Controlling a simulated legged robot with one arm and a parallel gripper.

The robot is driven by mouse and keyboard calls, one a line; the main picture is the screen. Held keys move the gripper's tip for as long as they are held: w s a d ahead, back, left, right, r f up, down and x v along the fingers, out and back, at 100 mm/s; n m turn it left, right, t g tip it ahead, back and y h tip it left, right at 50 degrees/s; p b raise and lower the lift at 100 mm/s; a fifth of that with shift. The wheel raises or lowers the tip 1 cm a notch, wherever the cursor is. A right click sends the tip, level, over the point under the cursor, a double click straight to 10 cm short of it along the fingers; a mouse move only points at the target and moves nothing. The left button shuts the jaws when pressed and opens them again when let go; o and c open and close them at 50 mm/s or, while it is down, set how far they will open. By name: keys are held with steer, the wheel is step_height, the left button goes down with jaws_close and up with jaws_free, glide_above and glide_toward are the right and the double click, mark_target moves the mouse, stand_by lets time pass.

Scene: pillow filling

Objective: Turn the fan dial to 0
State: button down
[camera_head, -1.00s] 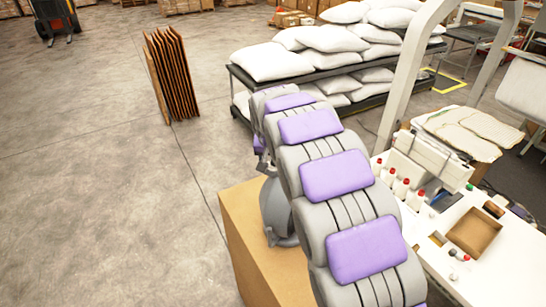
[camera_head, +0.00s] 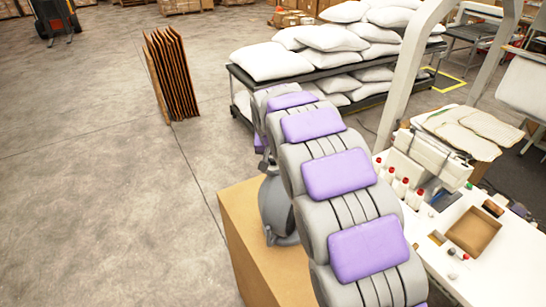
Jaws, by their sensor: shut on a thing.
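A grey fan (camera_head: 275,207) stands on a large cardboard box (camera_head: 245,232), left of my arm. My arm, grey with purple pads, covers the fan's right side. The end of my arm bends down at the fan's upper left, where a small part of my gripper (camera_head: 263,163) shows just above the fan housing. The gripper is shut at the fan's top, where the dial would be. The dial itself and the fingertips are too small and covered to make out, so the dial's setting cannot be read.
A white workbench (camera_head: 450,222) with red-capped bottles (camera_head: 403,187) and an open cardboard tray (camera_head: 473,232) is at the right. A rack of white pillows (camera_head: 275,62) stands behind. Upright cardboard sheets (camera_head: 172,72) stand at the left back. The floor at left is clear.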

steer(key=n+y+b, duration=0.1)
steer(key=n, duration=0.3)
steer(key=shift+d+f+y, duration=0.1)
steer(key=shift+y, duration=0.3)
steer(key=n+b, duration=0.1)
steer(key=n, duration=0.1)
steer(key=n+g+y+b, duration=0.1)
steer(key=n, duration=0.1)
steer(key=shift+w+d+f+n+b, duration=0.1)
steer(key=shift+d+n+b, duration=0.05)
steer(key=shift+n+b, duration=0.2)
steer(key=n+b, duration=0.1)
steer(key=n, duration=0.1)
steer(key=n+g+y+b, duration=0.1)
steer(key=n, duration=0.1)
steer(key=shift+w+d+g, duration=0.1)
steer(key=shift+w+g, duration=0.05)
steer(key=shift+g, duration=0.15)
steer(key=shift+w+n+g+y+b, duration=0.1)
steer(key=shift+n+g+y+b, duration=0.35)
steer(key=shift+n, duration=1.1)
steer(key=shift+r, duration=0.2)
steer(key=c, duration=0.9)
jaws_free()
